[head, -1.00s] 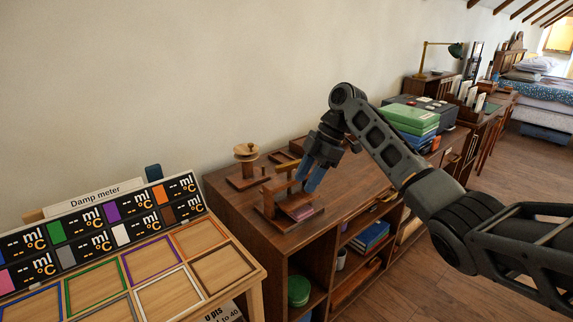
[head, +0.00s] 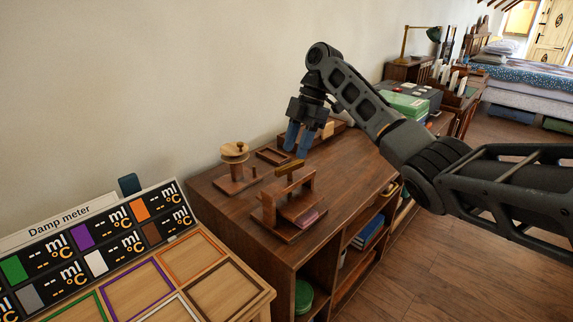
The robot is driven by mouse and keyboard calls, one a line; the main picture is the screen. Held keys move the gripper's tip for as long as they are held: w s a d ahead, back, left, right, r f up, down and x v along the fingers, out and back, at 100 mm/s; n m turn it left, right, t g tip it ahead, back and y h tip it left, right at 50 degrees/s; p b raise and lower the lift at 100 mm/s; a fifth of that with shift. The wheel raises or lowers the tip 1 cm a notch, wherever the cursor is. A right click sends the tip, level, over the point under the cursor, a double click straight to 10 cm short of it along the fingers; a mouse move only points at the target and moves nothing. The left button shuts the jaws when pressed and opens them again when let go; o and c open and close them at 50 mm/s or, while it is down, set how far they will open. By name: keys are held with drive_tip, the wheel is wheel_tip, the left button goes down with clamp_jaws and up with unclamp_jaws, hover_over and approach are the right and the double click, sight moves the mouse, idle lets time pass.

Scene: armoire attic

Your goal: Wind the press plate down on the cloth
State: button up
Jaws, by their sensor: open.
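A small wooden press (head: 287,205) stands on top of the dark wooden cabinet (head: 340,188).
A wooden spool stand (head: 235,165) is left of the press, with a small wooden tray (head: 273,156) behind. A damp meter board (head: 95,240) and coloured frames are at the lower left. The cabinet top right of the press is clear.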

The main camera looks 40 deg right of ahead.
sight(290, 164)
drive_tip(key=shift+x, duration=2.85)
clamp_jaws()
